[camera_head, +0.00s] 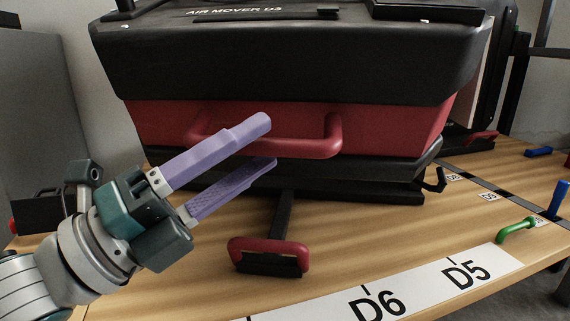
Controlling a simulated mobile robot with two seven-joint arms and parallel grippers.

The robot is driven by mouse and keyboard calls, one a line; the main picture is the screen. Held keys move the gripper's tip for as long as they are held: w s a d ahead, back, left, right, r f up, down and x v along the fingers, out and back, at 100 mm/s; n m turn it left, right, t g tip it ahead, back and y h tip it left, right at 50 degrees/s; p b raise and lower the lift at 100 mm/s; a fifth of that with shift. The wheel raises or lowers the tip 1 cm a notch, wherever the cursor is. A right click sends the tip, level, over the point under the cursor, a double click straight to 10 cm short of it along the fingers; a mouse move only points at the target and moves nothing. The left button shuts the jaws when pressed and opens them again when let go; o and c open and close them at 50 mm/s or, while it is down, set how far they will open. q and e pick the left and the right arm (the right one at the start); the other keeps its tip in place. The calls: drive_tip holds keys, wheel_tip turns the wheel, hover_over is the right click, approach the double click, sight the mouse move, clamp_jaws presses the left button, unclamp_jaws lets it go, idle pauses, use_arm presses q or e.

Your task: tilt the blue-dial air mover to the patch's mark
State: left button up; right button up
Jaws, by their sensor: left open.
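A large air mover (290,60) with a black upper body, a red lower band and "AIR MOVER D3" on top fills the middle of the head view. A red bar handle (318,148) runs along its front. A dark lever with a red, black-edged end (268,252) sticks out below it. No blue dial shows on this machine. My left gripper (268,142) comes in from the left, open, with its purple fingertips at the handle, one higher and one lower. I cannot tell whether they touch it. My right gripper is not in view.
The wooden table (400,235) carries a white strip (415,285) marked D6 and D5 at the front. A green handle (517,230) and blue pieces (558,198) are at the right. Another dark machine (500,75) stands behind right. Bare wood lies between lever and green handle.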

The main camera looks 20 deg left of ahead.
use_arm(q)
drive_tip(key=p+v, duration=0.1)
drive_tip(key=v, duration=0.7)
drive_tip(key=shift+s, duration=0.2)
drive_tip(key=shift+a, duration=0.15)
